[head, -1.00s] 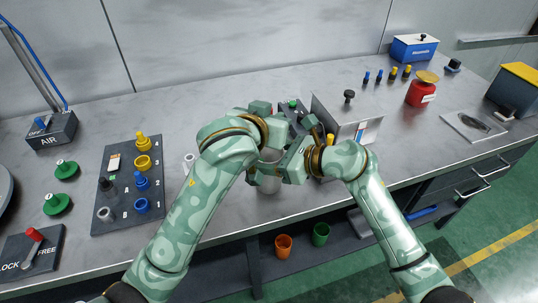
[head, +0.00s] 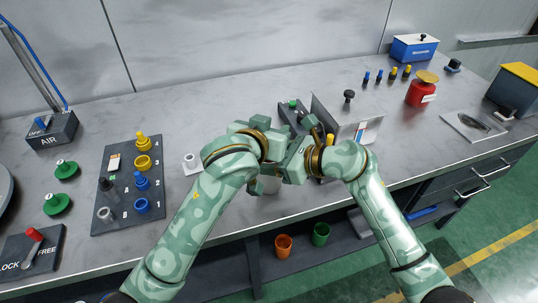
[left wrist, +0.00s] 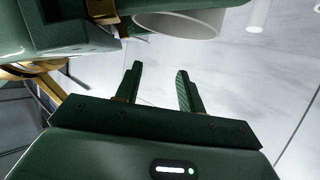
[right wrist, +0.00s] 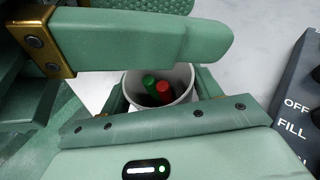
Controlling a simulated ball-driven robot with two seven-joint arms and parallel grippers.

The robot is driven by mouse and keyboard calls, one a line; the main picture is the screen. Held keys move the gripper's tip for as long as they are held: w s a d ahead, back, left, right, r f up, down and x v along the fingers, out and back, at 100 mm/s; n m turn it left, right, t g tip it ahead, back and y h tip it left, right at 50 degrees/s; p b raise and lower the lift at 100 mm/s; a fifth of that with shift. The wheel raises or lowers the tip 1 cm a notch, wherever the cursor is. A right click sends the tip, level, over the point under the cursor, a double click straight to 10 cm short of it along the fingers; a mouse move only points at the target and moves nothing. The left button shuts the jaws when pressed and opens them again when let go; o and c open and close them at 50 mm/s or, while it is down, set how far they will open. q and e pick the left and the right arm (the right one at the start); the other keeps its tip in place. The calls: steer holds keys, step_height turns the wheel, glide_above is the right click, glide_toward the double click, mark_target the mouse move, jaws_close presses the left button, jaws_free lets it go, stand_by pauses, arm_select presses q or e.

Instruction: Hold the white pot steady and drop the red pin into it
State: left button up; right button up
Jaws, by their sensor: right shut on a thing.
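The white pot (right wrist: 187,84) is upright in the right wrist view, with its mouth open to the camera. The red pin (right wrist: 163,90) stands inside it beside a green pin (right wrist: 150,86). My right gripper (right wrist: 160,97) is shut on the pot, with a finger on either side. In the head view the pot (head: 266,185) is mostly hidden by my arms. My left gripper (left wrist: 159,70) is open with nothing between its fingers, close to the pot, whose outside (left wrist: 180,22) shows above them in the left wrist view. A left-hand part crosses above the pot in the right wrist view.
A dark board (head: 120,218) with yellow, blue and other parts lies to the left. A small white piece (head: 191,162) is near it. Orange and green cups sit below the table edge.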

arm_select(q)
steer(key=shift+s, duration=0.1)
arm_select(e)
steer(key=o, duration=1.1)
steer(key=shift+c, duration=0.2)
arm_select(q)
steer(key=v, duration=1.1)
steer(key=shift+s+a, duration=0.2)
steer(key=shift+s, duration=0.1)
steer(key=shift+r, duration=0.15)
